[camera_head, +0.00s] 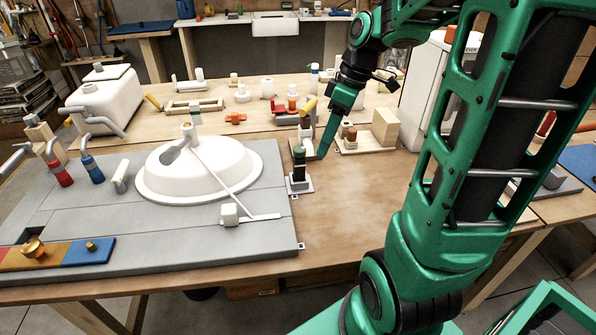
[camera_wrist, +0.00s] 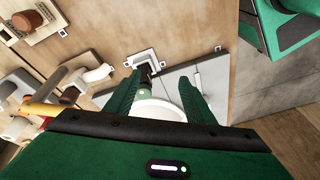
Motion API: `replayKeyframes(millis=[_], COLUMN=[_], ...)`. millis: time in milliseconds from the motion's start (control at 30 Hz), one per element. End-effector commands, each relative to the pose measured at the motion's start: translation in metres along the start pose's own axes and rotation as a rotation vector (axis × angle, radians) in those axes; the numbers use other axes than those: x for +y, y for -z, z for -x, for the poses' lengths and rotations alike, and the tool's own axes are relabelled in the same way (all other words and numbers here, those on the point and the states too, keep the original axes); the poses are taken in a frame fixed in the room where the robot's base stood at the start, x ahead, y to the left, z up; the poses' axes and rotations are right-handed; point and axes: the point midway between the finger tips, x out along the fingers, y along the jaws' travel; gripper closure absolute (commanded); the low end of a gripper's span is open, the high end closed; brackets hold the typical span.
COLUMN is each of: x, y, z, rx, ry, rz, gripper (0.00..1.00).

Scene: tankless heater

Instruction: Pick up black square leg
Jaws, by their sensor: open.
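A short black leg (camera_head: 299,164) with a green top stands upright on a light square base (camera_head: 300,186), at the right edge of the grey board. In the wrist view the dark leg (camera_wrist: 145,74) and its square base (camera_wrist: 143,57) show between and just beyond my fingers, nearer the left one. My gripper (camera_head: 323,152) points down just right of the leg in the head view. In the wrist view my gripper (camera_wrist: 158,79) has its two green fingers wide apart, with nothing clasped. I cannot tell whether a finger touches the leg.
A white dome (camera_head: 200,175) with a thin rod sits on the grey board (camera_head: 150,245) to the left. A wooden tray with blocks (camera_head: 365,140) stands behind my gripper at the right. Several fittings crowd the back. Bare tabletop (camera_head: 355,200) lies right of the leg.

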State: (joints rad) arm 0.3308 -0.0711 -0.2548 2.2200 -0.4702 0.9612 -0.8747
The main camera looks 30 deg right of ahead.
Motion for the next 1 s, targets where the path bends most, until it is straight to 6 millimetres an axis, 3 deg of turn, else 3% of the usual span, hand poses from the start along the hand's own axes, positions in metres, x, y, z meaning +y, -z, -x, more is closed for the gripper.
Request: replayKeyframes(millis=[100,333,467,700,1000], x=[0.023,0.043,0.044,0.041,0.038], y=[0.020,0.039,0.043,0.046,0.047], z=[-0.006,-0.011,-0.020,-0.054,-0.076], rx=[0.045,0.103,0.113,0.112,0.112], ry=[0.028,0.047,0.050,0.050,0.049], rz=[0.216,0.460,0.494,0.493,0.492], gripper=[0.51,0.51,0.51,0.51,0.51])
